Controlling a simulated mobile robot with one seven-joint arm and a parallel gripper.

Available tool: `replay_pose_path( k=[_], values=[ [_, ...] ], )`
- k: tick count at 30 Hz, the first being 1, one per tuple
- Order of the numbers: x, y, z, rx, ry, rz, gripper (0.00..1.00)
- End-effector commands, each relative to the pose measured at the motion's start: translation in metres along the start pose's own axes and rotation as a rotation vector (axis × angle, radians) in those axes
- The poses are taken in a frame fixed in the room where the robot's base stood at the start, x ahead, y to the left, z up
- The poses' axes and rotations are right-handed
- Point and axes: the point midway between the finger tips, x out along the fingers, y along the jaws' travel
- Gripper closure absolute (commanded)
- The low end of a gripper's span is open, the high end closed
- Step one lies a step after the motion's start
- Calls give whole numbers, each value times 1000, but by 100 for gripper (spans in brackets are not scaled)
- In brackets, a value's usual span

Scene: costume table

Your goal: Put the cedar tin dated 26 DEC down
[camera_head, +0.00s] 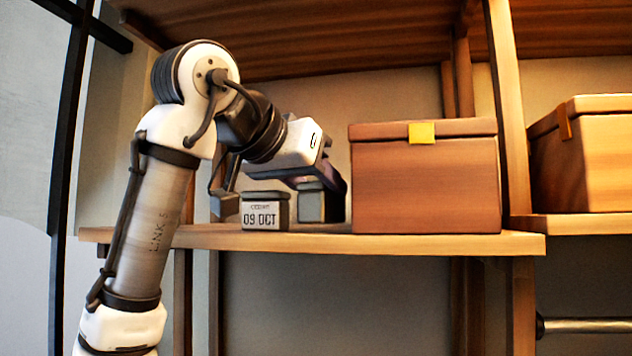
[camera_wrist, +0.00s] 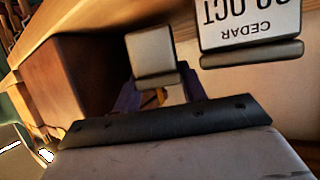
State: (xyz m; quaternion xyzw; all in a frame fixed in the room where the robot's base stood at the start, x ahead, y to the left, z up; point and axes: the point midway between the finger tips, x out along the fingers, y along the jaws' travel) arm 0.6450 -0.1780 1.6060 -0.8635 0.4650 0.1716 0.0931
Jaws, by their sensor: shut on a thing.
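My gripper (camera_head: 322,182) reaches down from the left over the shelf, shut on a small dark grey tin (camera_head: 320,205). This tin also shows in the wrist view (camera_wrist: 150,52), upright with no date label facing either camera, so I cannot read 26 DEC on it. Its base is at or very near the shelf board; I cannot tell whether it touches. To its left stands a second grey tin (camera_head: 265,211) labelled CEDAR 09 OCT. In the wrist view that labelled tin (camera_wrist: 250,30) appears upside down. The fingers are partly hidden by the gripper body.
A large brown lidded box (camera_head: 425,185) with a yellow tag stands close to the right. Another small grey object (camera_head: 224,207) is at the left, partly hidden by my arm. The wooden shelf (camera_head: 400,241) has an upright post (camera_head: 505,110) on the right, with another box (camera_head: 585,165) beyond.

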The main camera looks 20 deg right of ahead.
Motion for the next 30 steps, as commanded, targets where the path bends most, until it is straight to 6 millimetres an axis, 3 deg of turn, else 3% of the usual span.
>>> replay_pose_path(
  k=[18, 19, 21, 24, 30],
  values=[
    [5, 0, 12, 0, 0, 0, 86],
    [5, 0, 11, 0, 0, 0, 55],
    [5, 0, 11, 0, 0, 0, 46],
    [5, 0, 11, 0, 0, 0, 33],
    [5, 0, 11, 0, -1, 0, 33]
  ],
)
